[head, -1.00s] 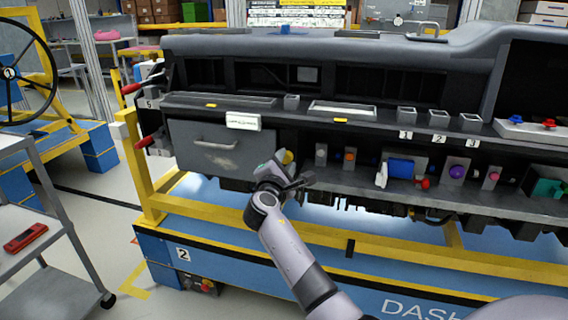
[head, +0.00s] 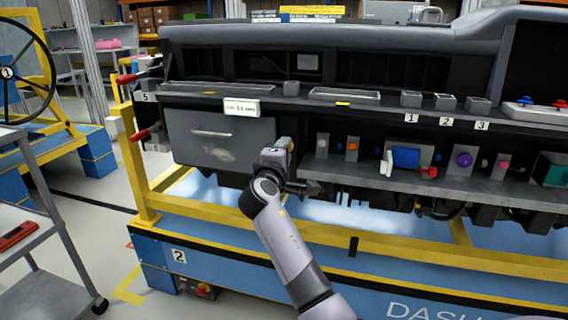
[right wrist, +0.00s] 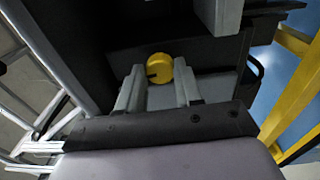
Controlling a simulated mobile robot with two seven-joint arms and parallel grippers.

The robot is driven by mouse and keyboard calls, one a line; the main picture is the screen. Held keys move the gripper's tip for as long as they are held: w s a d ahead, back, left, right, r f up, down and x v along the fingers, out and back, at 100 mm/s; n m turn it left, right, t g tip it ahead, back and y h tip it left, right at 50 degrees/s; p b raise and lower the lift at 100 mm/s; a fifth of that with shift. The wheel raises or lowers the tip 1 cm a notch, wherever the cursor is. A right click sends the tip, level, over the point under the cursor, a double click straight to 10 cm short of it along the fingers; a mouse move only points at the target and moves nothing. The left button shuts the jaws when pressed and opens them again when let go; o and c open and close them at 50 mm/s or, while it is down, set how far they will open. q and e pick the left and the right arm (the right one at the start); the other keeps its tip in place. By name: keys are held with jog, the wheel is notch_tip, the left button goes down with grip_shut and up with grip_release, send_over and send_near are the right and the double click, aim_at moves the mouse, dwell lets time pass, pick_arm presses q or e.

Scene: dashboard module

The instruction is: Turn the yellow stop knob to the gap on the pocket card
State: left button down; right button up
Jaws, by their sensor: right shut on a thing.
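The yellow stop knob (right wrist: 159,68) shows in the right wrist view, with a dark notch on its left side. My right gripper (right wrist: 158,86) is shut on it, one finger on each side. In the head view my right gripper (head: 284,160) is at the dashboard, just right of the grey drawer front, and hides the knob. A white card with small dark print (head: 242,107) sits on the ledge above the drawer; its print is too small to read surely, and I cannot tell whether it is the pocket card. My left gripper is not in view.
The grey drawer front (head: 218,142) is left of my gripper. A shelf to the right carries small knobs, a blue roller (head: 405,158) and a purple knob (head: 464,159). A yellow rail (head: 420,260) runs below. A grey cart (head: 40,220) stands at the left.

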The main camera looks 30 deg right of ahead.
pick_arm(q)
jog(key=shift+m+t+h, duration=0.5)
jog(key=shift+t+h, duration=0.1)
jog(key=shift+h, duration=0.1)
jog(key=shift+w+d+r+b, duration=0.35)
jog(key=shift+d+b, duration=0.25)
jog(key=shift+b, duration=0.1)
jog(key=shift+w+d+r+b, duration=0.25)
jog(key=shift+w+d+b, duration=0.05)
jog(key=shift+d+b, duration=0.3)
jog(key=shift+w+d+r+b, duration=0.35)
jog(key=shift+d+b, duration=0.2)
jog(key=shift+b, duration=0.2)
pick_arm(e)
jog(key=shift+f+m, duration=0.2)
jog(key=shift+m, duration=2.1)
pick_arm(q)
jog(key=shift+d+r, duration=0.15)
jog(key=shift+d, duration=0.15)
pick_arm(e)
jog(key=shift+a, duration=0.1)
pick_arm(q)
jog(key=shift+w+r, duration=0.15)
pick_arm(e)
jog(key=shift+r, duration=0.1)
jog(key=o, duration=1)
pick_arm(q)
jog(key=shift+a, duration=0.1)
